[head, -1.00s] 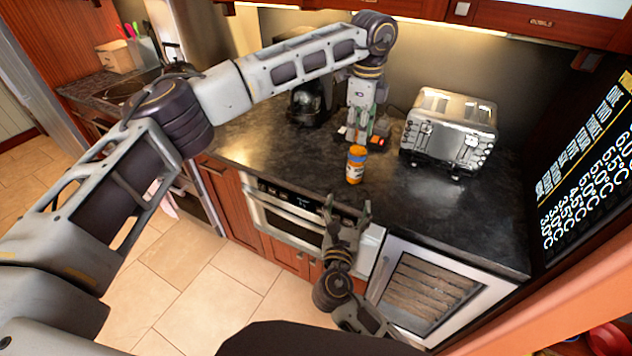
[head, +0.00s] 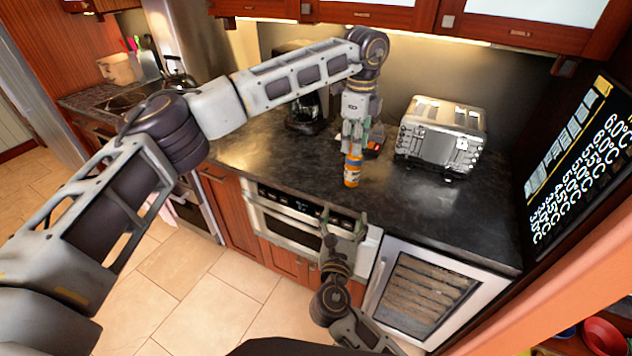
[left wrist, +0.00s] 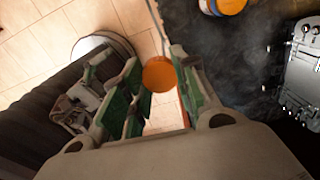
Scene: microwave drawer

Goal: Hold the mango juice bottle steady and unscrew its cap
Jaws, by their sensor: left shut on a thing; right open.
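The mango juice bottle (head: 352,176) is small and orange with a pale band. It is roughly upright over the counter in the head view, and I cannot tell whether its base touches the counter. In the left wrist view its round orange cap (left wrist: 158,73) faces the camera between my fingertips. My left gripper (head: 354,151) is shut on the bottle from above, its fingers on both sides. The exact grip height is hidden. My right gripper (head: 343,222) is open and empty, lower than the bottle, at the counter's front edge before the drawer front.
A silver toaster (head: 440,138) stands right of the bottle. A dark coffee maker (head: 303,112) stands behind, partly hidden by my arm. The microwave drawer (head: 285,225) is below the counter.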

